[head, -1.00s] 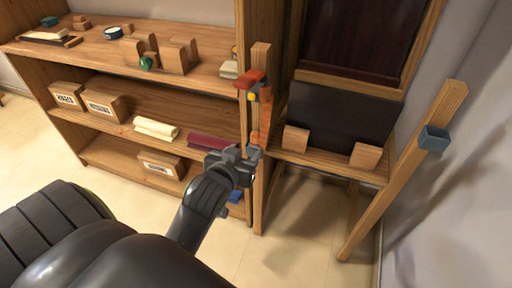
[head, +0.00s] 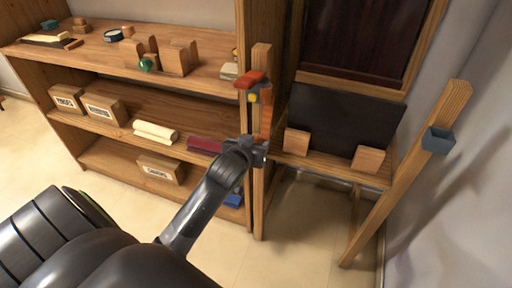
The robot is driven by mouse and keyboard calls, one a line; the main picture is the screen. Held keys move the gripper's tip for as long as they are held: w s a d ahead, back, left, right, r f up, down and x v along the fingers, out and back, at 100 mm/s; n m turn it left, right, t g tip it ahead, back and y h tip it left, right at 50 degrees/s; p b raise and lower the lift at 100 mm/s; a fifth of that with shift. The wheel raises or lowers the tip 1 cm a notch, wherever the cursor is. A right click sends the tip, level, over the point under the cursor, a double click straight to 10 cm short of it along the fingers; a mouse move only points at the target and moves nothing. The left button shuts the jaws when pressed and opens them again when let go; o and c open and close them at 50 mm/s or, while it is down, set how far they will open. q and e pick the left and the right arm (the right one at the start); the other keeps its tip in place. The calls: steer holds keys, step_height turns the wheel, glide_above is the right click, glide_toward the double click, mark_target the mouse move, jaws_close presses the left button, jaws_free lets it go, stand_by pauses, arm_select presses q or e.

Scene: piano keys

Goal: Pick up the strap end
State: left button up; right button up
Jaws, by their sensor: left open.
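An orange strap (head: 266,120) hangs down along a wooden post from a red and grey buckle-like piece (head: 252,82) with a yellow button. Its lower end is close to my left gripper and partly hidden by it. My left gripper (head: 262,152) is open at the post, at or just below the strap's lower end. I cannot tell whether the strap lies between the fingers. My right gripper is not in view.
A wooden shelf (head: 95,52) at left holds boxes, cloth rolls and small items. Right of the post, a dark panel (head: 340,122) stands behind two wooden blocks. Floor between the posts is clear.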

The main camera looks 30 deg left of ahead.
arm_select(q)
steer(key=shift+c, duration=0.4)
steer(key=c, duration=1)
steer(key=shift+c, duration=0.2)
steer(key=shift+r, duration=0.1)
